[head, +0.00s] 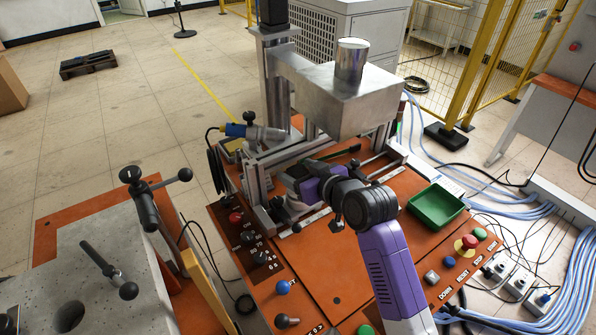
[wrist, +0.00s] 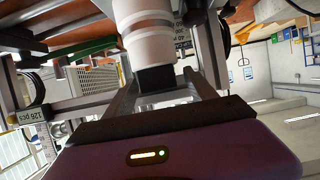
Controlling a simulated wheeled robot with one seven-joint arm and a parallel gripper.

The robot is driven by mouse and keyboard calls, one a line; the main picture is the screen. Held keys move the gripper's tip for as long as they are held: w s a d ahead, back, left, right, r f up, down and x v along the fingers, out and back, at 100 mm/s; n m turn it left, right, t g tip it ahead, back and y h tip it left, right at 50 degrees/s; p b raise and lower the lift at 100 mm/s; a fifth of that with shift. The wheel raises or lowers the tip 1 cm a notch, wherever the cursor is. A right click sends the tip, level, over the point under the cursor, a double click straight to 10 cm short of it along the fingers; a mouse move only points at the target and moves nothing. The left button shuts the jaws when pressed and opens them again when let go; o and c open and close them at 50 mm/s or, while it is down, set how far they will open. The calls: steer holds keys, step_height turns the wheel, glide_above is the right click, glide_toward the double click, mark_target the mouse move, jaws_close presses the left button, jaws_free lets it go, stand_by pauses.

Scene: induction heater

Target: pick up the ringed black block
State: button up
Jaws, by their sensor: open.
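A small black block (wrist: 156,78) shows in the wrist view, right at the end of a pale ringed cylinder (wrist: 146,38). My gripper (wrist: 163,84) is open, with one finger to each side of the black block in the picture. I cannot tell whether either finger touches it. In the head view my purple gripper body (head: 309,188) is low among the metal rails of the heater station, left of my wrist joint. The block and my fingertips cannot be made out there.
A metal housing (head: 350,98) with a cylinder on top (head: 350,62) overhangs behind my arm. Metal rails (head: 255,178) stand close to the gripper. A green tray (head: 437,206) sits right on the orange table (head: 330,262). Buttons and knobs line the table's edges.

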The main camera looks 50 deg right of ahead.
steer(key=shift+w+f, duration=0.1)
steer(key=shift+c, duration=0.4)
jaws_close()
steer(key=shift+r, duration=0.25)
